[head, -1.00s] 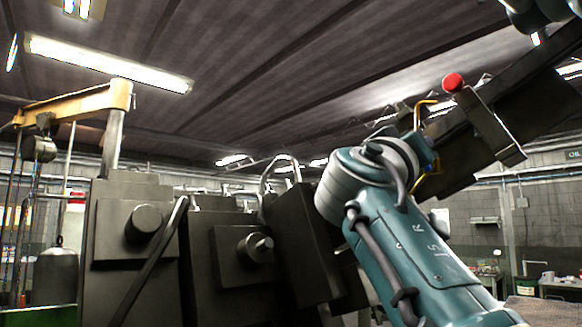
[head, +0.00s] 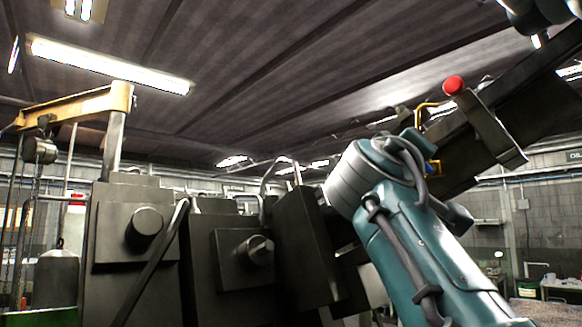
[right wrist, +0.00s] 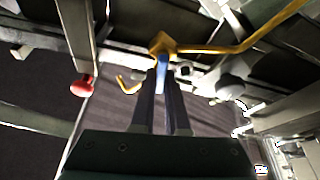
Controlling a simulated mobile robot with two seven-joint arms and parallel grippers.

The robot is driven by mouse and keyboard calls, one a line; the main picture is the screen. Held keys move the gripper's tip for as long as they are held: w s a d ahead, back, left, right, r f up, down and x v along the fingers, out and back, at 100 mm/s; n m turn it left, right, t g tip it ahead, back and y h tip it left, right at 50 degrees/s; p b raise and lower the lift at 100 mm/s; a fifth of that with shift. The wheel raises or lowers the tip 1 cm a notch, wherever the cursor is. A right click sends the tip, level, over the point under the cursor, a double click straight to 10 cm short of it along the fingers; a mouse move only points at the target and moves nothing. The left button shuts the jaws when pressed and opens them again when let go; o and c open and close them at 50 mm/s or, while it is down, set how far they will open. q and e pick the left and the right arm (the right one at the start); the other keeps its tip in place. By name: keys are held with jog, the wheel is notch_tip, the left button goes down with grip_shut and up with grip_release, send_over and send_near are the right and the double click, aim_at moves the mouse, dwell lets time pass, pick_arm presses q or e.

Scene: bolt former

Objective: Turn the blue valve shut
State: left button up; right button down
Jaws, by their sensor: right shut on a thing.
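The blue valve handle (right wrist: 162,70) sits below a yellow pipe fitting (right wrist: 162,45) in the right wrist view. My right gripper (right wrist: 163,88) is shut on the handle, with one dark finger on each side of it. My right fingers are hidden behind that wrist there. My left gripper is in neither view.
A red ball knob (head: 453,85) on a lever stands close to the valve; it also shows in the right wrist view (right wrist: 83,86). A dark beam (head: 510,115) runs behind it. Dark machine blocks (head: 135,235) fill the left, below a yellow hoist arm (head: 75,107).

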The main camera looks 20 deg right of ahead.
jog(key=c, duration=0.9)
grip_release()
